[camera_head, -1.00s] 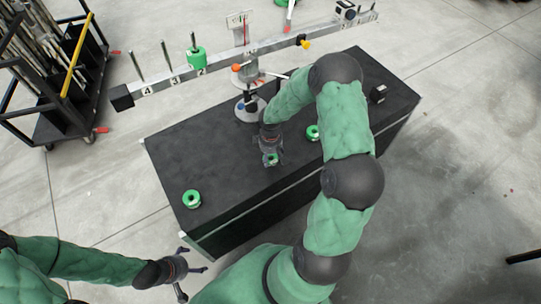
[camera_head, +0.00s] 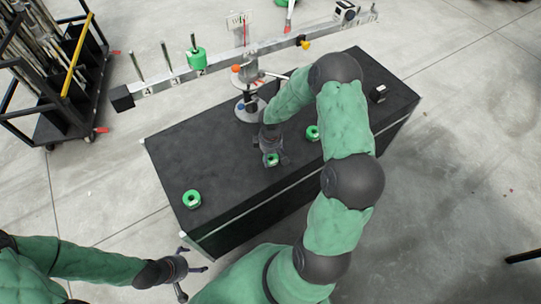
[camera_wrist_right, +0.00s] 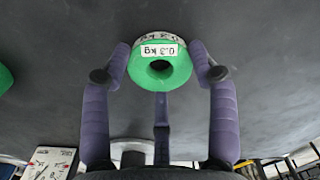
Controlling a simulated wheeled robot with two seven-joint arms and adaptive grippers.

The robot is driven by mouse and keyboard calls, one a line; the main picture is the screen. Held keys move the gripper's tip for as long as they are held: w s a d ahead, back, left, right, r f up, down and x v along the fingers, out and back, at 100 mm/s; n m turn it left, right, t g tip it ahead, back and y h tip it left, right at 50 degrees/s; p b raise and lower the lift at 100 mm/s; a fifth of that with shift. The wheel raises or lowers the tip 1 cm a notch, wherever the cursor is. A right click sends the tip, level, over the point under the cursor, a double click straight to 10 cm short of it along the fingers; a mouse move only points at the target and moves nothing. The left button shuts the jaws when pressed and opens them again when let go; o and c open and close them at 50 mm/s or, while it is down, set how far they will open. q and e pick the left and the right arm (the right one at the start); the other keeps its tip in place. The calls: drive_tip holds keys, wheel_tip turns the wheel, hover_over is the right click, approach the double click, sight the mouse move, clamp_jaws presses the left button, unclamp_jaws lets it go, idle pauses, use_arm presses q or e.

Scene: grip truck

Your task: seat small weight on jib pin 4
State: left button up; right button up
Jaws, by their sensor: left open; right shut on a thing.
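My right gripper (camera_head: 270,158) is low over the black crate top and shut on a green ring weight (camera_head: 271,160). In the right wrist view this weight (camera_wrist_right: 160,70) sits between the two fingertips (camera_wrist_right: 158,75), hole visible, with a white label reading 0.3 kg. I cannot tell whether it touches the crate. The jib beam (camera_head: 228,62) stands above the crate's far side. Pin 4 (camera_head: 135,66) is the bare upright pin nearest its left, black-ended tip. My left gripper (camera_head: 190,265) is open and empty, off the crate's near left corner.
Green weights stand on the black crate (camera_head: 225,140): one at near left (camera_head: 192,198), one right of my gripper (camera_head: 312,132). Another green weight (camera_head: 197,58) is on pin 2; pin 3 (camera_head: 166,56) is bare. The jib's post (camera_head: 249,104) rises beside my right forearm. A rack (camera_head: 60,80) stands left.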

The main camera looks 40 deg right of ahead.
drive_tip(key=shift+w+r+p, duration=0.1)
drive_tip(key=shift+r+p, duration=0.65)
drive_tip(key=shift+r, duration=0.4)
drive_tip(key=shift+r+p, duration=1.85)
drive_tip(key=shift+r, duration=0.6)
drive_tip(key=shift+r, duration=0.15)
wheel_tip(320, 180, up, 7)
drive_tip(key=p, duration=0.5)
drive_tip(key=shift+p, duration=0.35)
